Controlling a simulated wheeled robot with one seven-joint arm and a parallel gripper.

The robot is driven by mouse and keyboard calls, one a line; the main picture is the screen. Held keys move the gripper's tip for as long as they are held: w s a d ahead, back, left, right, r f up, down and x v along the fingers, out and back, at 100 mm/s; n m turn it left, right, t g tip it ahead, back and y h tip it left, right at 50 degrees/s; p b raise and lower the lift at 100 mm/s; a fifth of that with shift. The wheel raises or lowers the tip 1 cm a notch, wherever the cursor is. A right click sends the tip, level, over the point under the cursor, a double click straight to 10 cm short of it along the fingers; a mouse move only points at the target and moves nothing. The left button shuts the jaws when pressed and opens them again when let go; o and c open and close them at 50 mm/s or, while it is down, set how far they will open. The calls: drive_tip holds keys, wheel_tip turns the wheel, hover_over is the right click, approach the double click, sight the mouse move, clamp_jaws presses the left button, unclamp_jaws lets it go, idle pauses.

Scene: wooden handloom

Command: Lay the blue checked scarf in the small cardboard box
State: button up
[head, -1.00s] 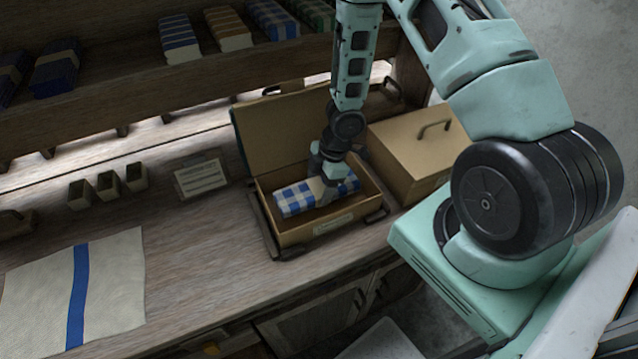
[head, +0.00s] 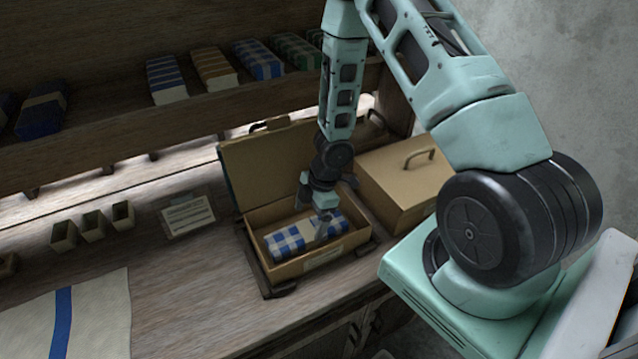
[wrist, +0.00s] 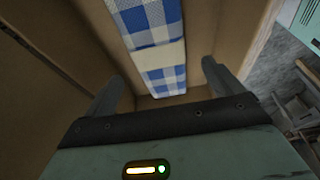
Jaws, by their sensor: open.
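The blue checked scarf (head: 290,241) is folded into a blue and white block and lies inside the open cardboard box (head: 283,267). It also shows in the wrist view (wrist: 155,48), below and between my fingers. My gripper (head: 322,222) is over the scarf's right part inside the box mouth. In the wrist view my gripper (wrist: 161,88) has its fingers apart, one on each side of the scarf, with gaps between. The box lid (head: 265,165) stands open at the back. My wrist hides a little of the box's back right.
A closed cardboard box (head: 400,188) with a handle stands right of the open one. A label stand (head: 188,215) and small open holders (head: 93,225) are to the left. A striped cloth (head: 100,310) lies front left. Folded textiles fill the shelf (head: 110,130) above.

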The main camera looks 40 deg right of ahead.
drive_tip(key=p+v, duration=0.6)
drive_tip(key=v, duration=0.9)
drive_tip(key=shift+r+p, duration=0.25)
drive_tip(key=shift+p, duration=0.15)
drive_tip(key=w+a+r+m+t+h+b, duration=0.35)
drive_tip(key=a+r+b, duration=0.35)
drive_tip(key=a, duration=0.5)
drive_tip(key=s+a+r+m+g+b, duration=0.1)
drive_tip(key=s+a, duration=0.4)
drive_tip(key=s, duration=0.6)
drive_tip(key=s+a+r+m+g+b, duration=0.1)
drive_tip(key=s+a+m+g+b, duration=0.2)
drive_tip(key=s+a, duration=0.3)
drive_tip(key=s+b, duration=0.1)
drive_tip(key=s, duration=0.4)
drive_tip(key=shift+s+a+r+y, duration=0.2)
drive_tip(key=shift+a+r+y, duration=0.1)
drive_tip(key=shift+r+y, duration=0.1)
